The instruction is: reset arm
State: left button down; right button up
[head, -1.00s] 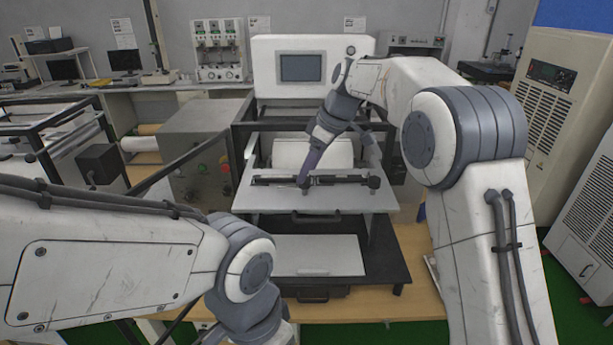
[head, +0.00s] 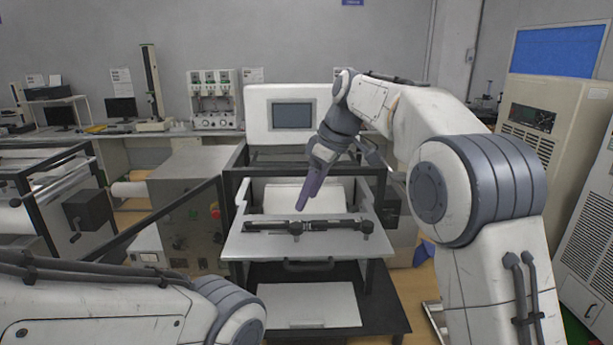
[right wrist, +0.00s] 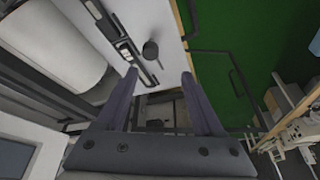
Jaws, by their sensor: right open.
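My right gripper (head: 306,192) hangs above the white sliding platform of the machine, with its purple fingers pointing down. In the right wrist view its two fingers (right wrist: 160,88) are spread apart with nothing between them. The platform (head: 262,245) carries a dark bar with clamps (head: 310,226). The bar also shows in the right wrist view (right wrist: 117,34), beyond the fingers and to the left. My left arm shows at the lower left of the head view, but its gripper is out of the picture.
A white machine with a grey screen (head: 293,116) stands behind the platform. A lower white plate (head: 308,305) lies below it. A black frame surrounds the platform. A tall beige cabinet (head: 545,120) stands at the right. A grey box (head: 185,200) stands left of the frame.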

jog(key=s+a+f+m+g+b, duration=0.1)
jog(key=s+a+f, duration=0.15)
jog(key=s, duration=0.35)
jog(key=s+a+f+m+b, duration=0.1)
jog(key=s+a+f+b, duration=0.1)
jog(key=s+f, duration=0.25)
jog(key=s+d+f+m+h+b, duration=0.1)
jog(key=s+d+f+b, duration=0.1)
jog(key=s+f, duration=0.6)
jog(key=s+d+f+m+h+b, duration=0.1)
jog(key=s+d+f, duration=0.3)
jog(key=s+f, duration=0.5)
jog(key=s+m+b, duration=0.1)
jog(key=s, duration=0.7)
jog(key=shift+s+d+g+h, duration=0.3)
jog(key=shift+g+h, duration=0.1)
jog(key=shift+c, duration=0.3)
